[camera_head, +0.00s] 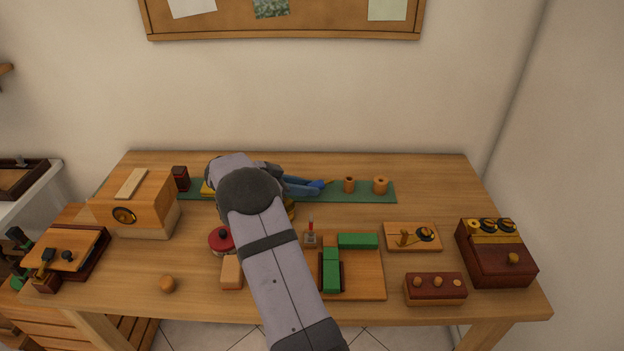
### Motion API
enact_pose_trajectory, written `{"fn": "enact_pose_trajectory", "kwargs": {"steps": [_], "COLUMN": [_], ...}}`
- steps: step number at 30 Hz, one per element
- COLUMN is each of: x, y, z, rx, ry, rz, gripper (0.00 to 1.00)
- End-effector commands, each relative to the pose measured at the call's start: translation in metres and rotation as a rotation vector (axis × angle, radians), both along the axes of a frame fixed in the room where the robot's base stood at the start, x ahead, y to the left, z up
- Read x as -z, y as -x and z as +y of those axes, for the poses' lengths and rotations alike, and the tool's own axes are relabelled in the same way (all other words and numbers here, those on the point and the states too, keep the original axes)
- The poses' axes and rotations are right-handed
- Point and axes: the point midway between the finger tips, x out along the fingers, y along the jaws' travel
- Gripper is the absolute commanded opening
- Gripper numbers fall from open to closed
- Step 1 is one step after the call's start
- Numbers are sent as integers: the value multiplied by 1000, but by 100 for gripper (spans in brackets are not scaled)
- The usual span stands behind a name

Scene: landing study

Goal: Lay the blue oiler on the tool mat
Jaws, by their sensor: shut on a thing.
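The blue oiler (303,187) shows just right of my arm, over the green tool mat (350,196) at the back of the table. It lies roughly on its side, with its thin spout pointing right. My gripper (283,180) is shut on the oiler at its left part, and is mostly hidden behind my own arm. I cannot tell whether the oiler touches the mat or is held slightly above it.
A wooden box (136,207), green blocks (358,241) and a red round thing (221,240) are nearer the front.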

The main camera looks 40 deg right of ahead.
Motion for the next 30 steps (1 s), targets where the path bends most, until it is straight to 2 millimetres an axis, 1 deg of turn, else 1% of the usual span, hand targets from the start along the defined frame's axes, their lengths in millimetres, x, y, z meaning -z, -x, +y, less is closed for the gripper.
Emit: {"fn": "enact_pose_trajectory", "kwargs": {"steps": [8, 19, 20, 21, 22, 23, 30], "x": [6, 6, 6, 6, 6, 7, 7], "y": [0, 0, 0, 0, 0, 0, 0], "z": [0, 0, 0, 0, 0, 0, 0], "rx": [0, 0, 0, 0, 0, 0, 0], "ry": [0, 0, 0, 0, 0, 0, 0], "rz": [-1, -1, -1, -1, -1, -1, 0], "gripper": [0, 0, 25, 34, 41, 44, 44]}}
